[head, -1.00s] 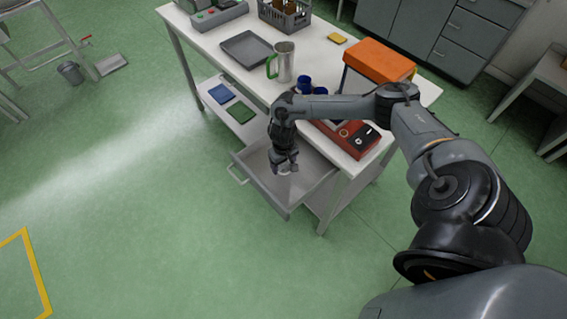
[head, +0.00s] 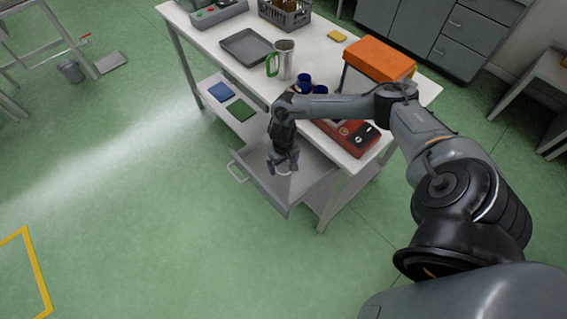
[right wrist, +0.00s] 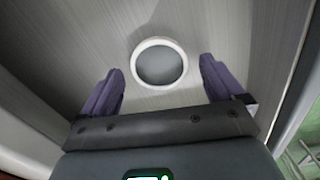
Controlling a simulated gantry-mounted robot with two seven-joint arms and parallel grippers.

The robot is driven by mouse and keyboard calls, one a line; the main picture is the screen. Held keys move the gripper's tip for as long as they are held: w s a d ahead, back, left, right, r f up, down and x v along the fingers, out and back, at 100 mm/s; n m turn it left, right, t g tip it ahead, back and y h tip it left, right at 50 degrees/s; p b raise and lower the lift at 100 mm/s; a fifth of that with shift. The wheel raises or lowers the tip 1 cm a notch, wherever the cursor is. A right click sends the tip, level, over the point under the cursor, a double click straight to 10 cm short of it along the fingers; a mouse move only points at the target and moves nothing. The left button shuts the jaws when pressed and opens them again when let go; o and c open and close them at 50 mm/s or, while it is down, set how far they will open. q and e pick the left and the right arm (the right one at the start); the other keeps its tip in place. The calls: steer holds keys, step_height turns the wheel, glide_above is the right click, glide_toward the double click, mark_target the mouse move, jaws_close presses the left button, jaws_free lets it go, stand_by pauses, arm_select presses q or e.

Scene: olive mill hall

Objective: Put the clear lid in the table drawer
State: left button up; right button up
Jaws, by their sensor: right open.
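The clear lid (right wrist: 160,64) is a round disc with a pale rim. In the right wrist view it lies flat on the floor of the open table drawer (head: 262,188). My right gripper (head: 284,164) is inside the drawer, pointing down. In the right wrist view its two purple fingers (right wrist: 161,80) are spread wide, one on each side of the lid in the picture, with gaps between them and the rim. In the head view the lid is mostly hidden by the gripper. My left gripper is not in view.
Green floor left of the drawer is clear.

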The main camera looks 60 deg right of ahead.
mark_target(283, 167)
steer(key=shift+r, duration=0.4)
step_height(283, 167, up, 11)
steer(key=p, duration=0.3)
steer(key=w+a+f+n+t+y, duration=0.1)
steer(key=a+n+t+y, duration=0.3)
steer(key=a, duration=1.1)
steer(key=w+a+f+n+t+h, duration=0.15)
steer(key=a+n, duration=0.35)
steer(key=a, duration=0.9)
steer(key=s+d+r+g+h, duration=0.1)
steer(key=s+d+r, duration=0.1)
steer(key=s, duration=0.5)
steer(key=s+d+r+m+g+h, duration=0.1)
steer(key=s+d+r, duration=0.1)
steer(key=s, duration=0.5)
steer(key=shift+s+d+r, duration=0.2)
steer(key=shift+s+r, duration=0.15)
steer(key=shift+r, duration=0.25)
steer(key=shift+r, duration=0.1)
